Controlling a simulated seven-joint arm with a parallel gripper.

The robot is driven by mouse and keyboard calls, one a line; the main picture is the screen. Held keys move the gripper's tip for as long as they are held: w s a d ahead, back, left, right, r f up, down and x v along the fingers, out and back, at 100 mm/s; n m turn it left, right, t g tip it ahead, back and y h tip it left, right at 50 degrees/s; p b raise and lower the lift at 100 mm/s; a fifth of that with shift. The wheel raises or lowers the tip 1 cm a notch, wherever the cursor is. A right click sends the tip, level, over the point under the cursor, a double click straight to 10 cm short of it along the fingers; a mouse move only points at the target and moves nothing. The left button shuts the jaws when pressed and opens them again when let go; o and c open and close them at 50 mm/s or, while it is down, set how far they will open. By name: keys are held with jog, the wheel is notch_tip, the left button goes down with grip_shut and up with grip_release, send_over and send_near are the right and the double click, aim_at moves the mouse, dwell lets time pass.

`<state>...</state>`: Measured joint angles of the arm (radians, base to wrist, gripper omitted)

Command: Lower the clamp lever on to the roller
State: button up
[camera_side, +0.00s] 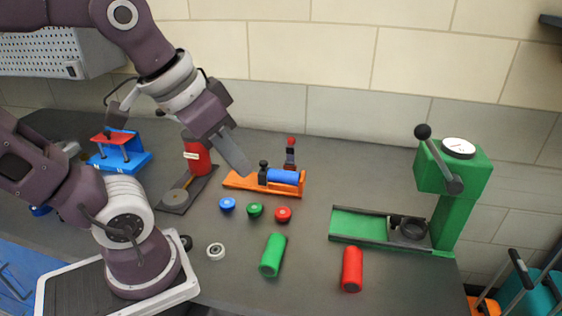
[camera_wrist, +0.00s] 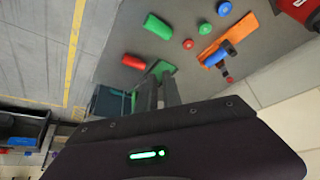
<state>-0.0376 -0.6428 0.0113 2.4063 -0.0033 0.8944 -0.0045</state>
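The orange fixture (camera_side: 238,182) stands on the table near the middle in the side view, with the blue roller (camera_side: 284,177) lying on it. The clamp lever (camera_side: 290,157), dark with a red knob, stands raised behind the roller. In the wrist view the orange fixture (camera_wrist: 262,24), blue roller (camera_wrist: 214,58) and red-knobbed lever (camera_wrist: 227,76) lie to the right of the fingers. My gripper (camera_side: 245,168) is above the fixture's left part, apart from the lever. In the wrist view my gripper (camera_wrist: 160,85) shows a narrow gap between its fingers, with nothing held.
Blue, green and red caps (camera_side: 255,210) lie in front of the fixture. Green (camera_side: 272,255) and red (camera_side: 352,270) cylinders lie nearer the front. A green press (camera_side: 455,205) stands at right; a red device (camera_side: 197,157) and blue stand (camera_side: 128,158) are at left.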

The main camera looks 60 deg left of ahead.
jog(key=w+a+r, duration=0.1)
jog(key=w, duration=0.2)
jog(key=w+a+r+n, duration=0.1)
jog(key=w+a, duration=0.1)
jog(key=w, duration=0.2)
jog(key=w+a+r+n, duration=0.1)
jog(key=w+a, duration=0.1)
jog(key=w, duration=0.2)
jog(key=shift+a+y, duration=0.15)
jog(key=shift+y, duration=0.25)
grip_shut()
jog(key=n+g+y, duration=0.2)
jog(key=n, duration=0.3)
send_over(291, 151)
jog(key=w+a, duration=0.3)
notch_tip(291, 151, down, 8)
jog(key=shift+d+f, duration=0.1)
jog(key=shift+d, duration=0.05)
jog(key=x, duration=1)
jog(key=shift+m, duration=0.3)
jog(key=s+d, duration=0.2)
jog(key=s, duration=0.1)
jog(key=shift+s+d+f, duration=0.1)
jog(key=shift+s+d, duration=0.1)
jog(key=shift+d, duration=0.1)
